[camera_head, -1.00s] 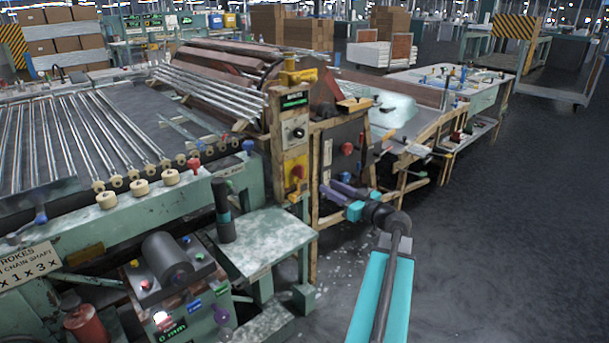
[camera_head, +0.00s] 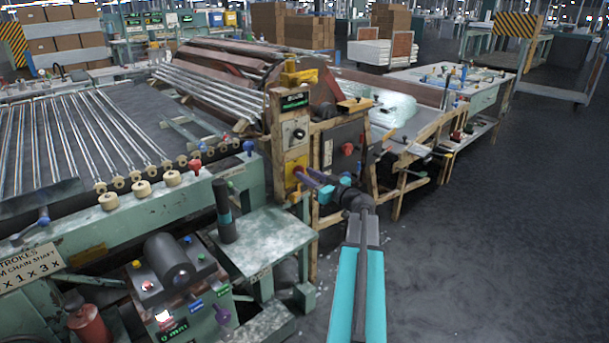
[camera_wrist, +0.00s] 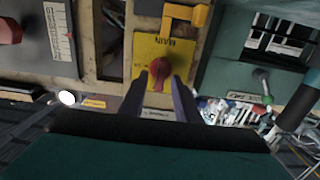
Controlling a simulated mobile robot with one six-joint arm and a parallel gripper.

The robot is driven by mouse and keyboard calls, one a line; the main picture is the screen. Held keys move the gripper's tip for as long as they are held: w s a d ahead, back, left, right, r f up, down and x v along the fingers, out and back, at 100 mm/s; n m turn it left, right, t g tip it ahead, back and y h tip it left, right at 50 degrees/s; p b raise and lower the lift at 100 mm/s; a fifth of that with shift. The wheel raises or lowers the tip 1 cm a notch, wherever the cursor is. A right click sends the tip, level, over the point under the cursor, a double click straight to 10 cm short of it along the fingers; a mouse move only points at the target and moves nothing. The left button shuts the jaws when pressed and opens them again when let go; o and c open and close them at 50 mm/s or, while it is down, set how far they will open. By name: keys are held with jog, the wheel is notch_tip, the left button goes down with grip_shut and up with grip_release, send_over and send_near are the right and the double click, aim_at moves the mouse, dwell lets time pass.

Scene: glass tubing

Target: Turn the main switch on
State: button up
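The main switch is a red rotary knob (camera_wrist: 160,76) on a yellow plate (camera_wrist: 150,48) marked MAIN, seen in the wrist view. In the head view the knob (camera_head: 298,169) sits on the yellow plate (camera_head: 290,181) low on the control post. My gripper (camera_head: 306,178) reaches to this plate from the right. In the wrist view its two purple fingers (camera_wrist: 160,86) stand apart, one on each side of the knob. I cannot tell whether they touch it. The gripper looks open, with part of the knob hidden by the fingers.
A yellow handle (camera_wrist: 186,16) is beside the plate in the wrist view. A dark box with a red knob (camera_head: 347,149) is right of the post. A green side table (camera_head: 262,240) with a dark upright cylinder (camera_head: 225,210) stands below left. The floor at right is clear.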

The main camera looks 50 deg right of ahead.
jog(key=shift+w, duration=0.6)
grip_shut()
